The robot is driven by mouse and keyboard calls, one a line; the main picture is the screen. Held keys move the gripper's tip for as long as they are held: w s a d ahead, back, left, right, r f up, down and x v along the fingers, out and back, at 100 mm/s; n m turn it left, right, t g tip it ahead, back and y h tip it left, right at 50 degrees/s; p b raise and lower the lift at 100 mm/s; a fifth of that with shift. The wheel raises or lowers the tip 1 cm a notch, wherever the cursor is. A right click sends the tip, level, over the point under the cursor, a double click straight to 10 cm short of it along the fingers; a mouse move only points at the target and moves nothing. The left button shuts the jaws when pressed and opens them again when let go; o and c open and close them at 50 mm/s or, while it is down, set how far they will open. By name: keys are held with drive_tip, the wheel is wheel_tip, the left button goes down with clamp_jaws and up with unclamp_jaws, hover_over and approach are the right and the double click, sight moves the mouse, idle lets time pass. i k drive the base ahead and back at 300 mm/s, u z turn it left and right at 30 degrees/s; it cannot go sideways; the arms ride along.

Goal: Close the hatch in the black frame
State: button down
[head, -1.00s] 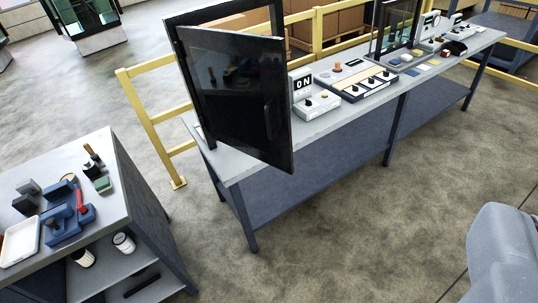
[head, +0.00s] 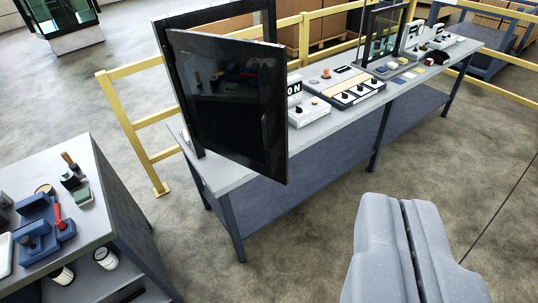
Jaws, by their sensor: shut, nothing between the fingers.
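The hatch (head: 225,110) is a dark, glossy panel with a handle (head: 265,130) near its right edge. It stands ajar, swung out toward me from the black frame (head: 270,18), with a gap showing at the top. Its left edge is by the frame's left post, where the hinge seems to be; the hinge itself is not clear. The frame stands on the near left end of a long grey bench (head: 225,175). My gripper (head: 404,202) is grey, shut and empty, at the lower right, apart from the hatch and in front of the bench.
Control boxes (head: 345,88) and a second, smaller dark frame (head: 383,35) stand farther along the bench. A yellow railing (head: 135,140) runs behind it. A side table (head: 110,215) with tools is at lower left. The floor (head: 300,240) between table and gripper is clear.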

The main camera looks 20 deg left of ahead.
sight(235, 89)
drive_tip(key=i, duration=0.95)
drive_tip(key=z, duration=0.05)
